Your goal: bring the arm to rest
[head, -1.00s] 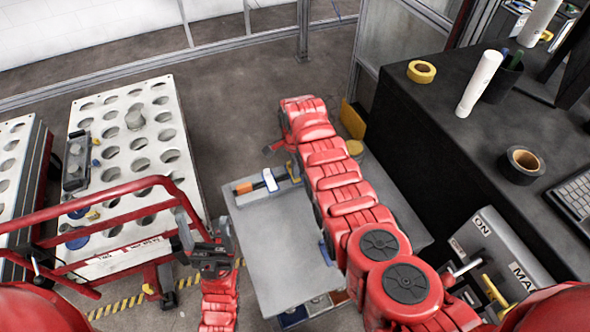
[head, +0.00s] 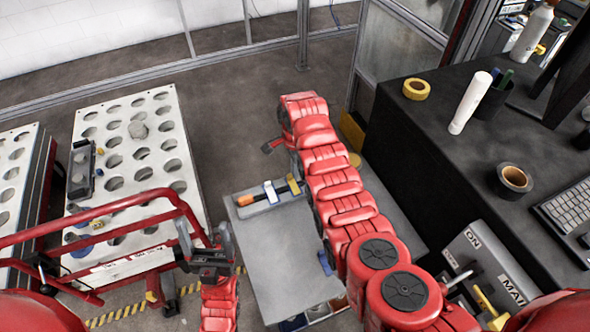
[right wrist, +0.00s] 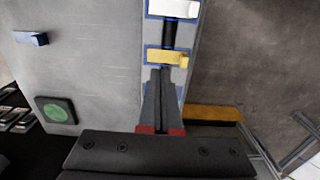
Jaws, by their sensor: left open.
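My right arm (head: 335,185), red and segmented, reaches forward over the grey table (head: 275,255). Its gripper is mostly hidden behind the arm's far end in the head view. In the right wrist view the right gripper's fingers (right wrist: 164,75) taper together and look shut, with nothing visible between them. They are above a grey holder with blue edges and a yellow block (right wrist: 165,56). My left gripper (head: 205,240) is open and empty, low in the head view, beside the red rail and left of the grey table.
A white rack (head: 100,160) with round holes stands at left behind a red rail (head: 100,213). An orange-handled tool (head: 270,193) lies at the table's far edge. A black bench at right holds tape rolls (head: 417,89), a white cylinder (head: 470,103) and a keyboard (head: 570,207). Open floor lies beyond.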

